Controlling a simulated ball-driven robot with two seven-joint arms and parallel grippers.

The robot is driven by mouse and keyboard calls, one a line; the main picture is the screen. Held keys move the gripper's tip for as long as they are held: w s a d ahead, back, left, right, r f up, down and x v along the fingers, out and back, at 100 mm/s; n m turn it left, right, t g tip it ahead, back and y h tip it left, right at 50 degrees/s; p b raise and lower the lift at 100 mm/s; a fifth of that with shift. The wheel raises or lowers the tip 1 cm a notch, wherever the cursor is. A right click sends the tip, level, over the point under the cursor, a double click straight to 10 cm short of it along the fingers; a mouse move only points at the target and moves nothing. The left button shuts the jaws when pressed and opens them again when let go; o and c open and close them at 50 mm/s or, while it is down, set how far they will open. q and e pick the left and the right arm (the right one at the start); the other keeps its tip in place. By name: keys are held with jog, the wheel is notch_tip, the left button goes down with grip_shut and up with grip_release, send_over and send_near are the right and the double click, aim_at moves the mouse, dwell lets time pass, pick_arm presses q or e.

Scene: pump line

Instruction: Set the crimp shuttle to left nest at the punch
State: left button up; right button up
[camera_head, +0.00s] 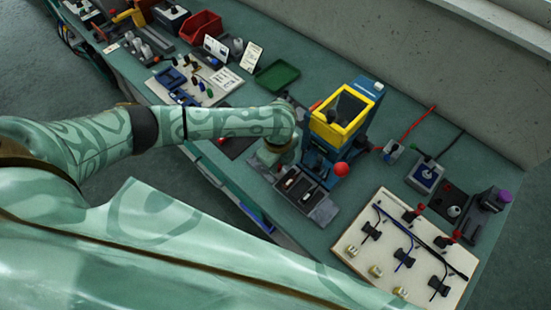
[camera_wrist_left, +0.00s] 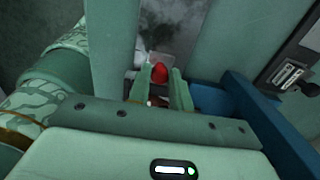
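The punch (camera_head: 360,112) is a blue press with a yellow frame and a red ball on its right side. At its foot lies the dark crimp shuttle (camera_head: 308,190) on a grey base, with light pieces in its nests. My left gripper (camera_head: 274,164) is low at the left end of the shuttle, pointing down. In the left wrist view a red knob (camera_wrist_left: 159,73) sits between the fingertips of my left gripper (camera_wrist_left: 161,84). The fingers lie close on both sides; whether they press on it is unclear. My right gripper is out of view.
A cream board (camera_head: 400,250) with cables and clips is at the right front. A green tray (camera_head: 277,76), a red bin (camera_head: 201,27) and a tool board (camera_head: 194,80) stand farther left. The wall bounds the back.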

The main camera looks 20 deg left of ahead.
pick_arm(q)
jog(key=o, duration=0.3)
notch_tip(320, 180, up, 16)
jog(key=p, duration=0.5)
jog(key=shift+r+p, duration=0.15)
jog(key=shift+p, duration=0.25)
